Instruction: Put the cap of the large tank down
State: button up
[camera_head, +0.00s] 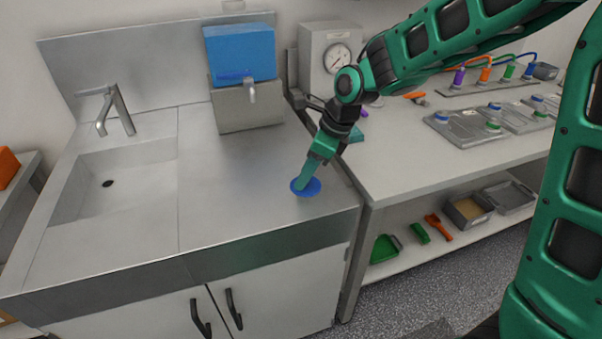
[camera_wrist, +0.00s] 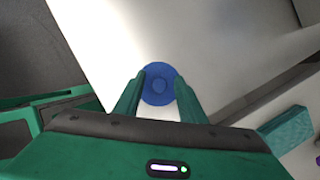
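The blue round cap (camera_head: 313,188) lies flat on the steel counter near its front right corner. My gripper (camera_head: 303,184) points down at it from above. In the wrist view the cap (camera_wrist: 159,68) shows between the two green fingers, with a small round knob at its middle. My gripper (camera_wrist: 160,80) is open, with a gap between each finger and the knob. The large blue tank (camera_head: 240,50), with a tap at its front, stands on a grey stand at the back of the counter.
A sink (camera_head: 115,183) with a faucet (camera_head: 117,110) is at the left. The counter between sink and cap is clear. A box with a dial gauge (camera_head: 338,58) and a lower bench (camera_head: 430,150) with trays stand at the right. The counter's front edge is close to the cap.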

jog(key=v, duration=1.2)
jog(key=s+d+f+n+h, duration=0.1)
jog(key=s+d+n, duration=0.3)
jog(key=d, duration=0.6)
jog(key=s+d+f+n+h, duration=0.1)
jog(key=s+d+n+h, duration=0.2)
jog(key=d, duration=0.8)
jog(key=s+d+f+n, duration=0.2)
jog(key=s+d+n, duration=0.2)
jog(key=s, duration=0.6)
jog(key=s+d+f+n+g, duration=0.1)
jog(key=s+d+n, duration=0.3)
jog(key=s, duration=0.6)
jog(key=d+f, duration=0.1)
jog(key=d, duration=0.1)
jog(key=shift+d+n+g, duration=0.3)
jog(key=shift+w+f, duration=0.1)
jog(key=shift+f, duration=0.05)
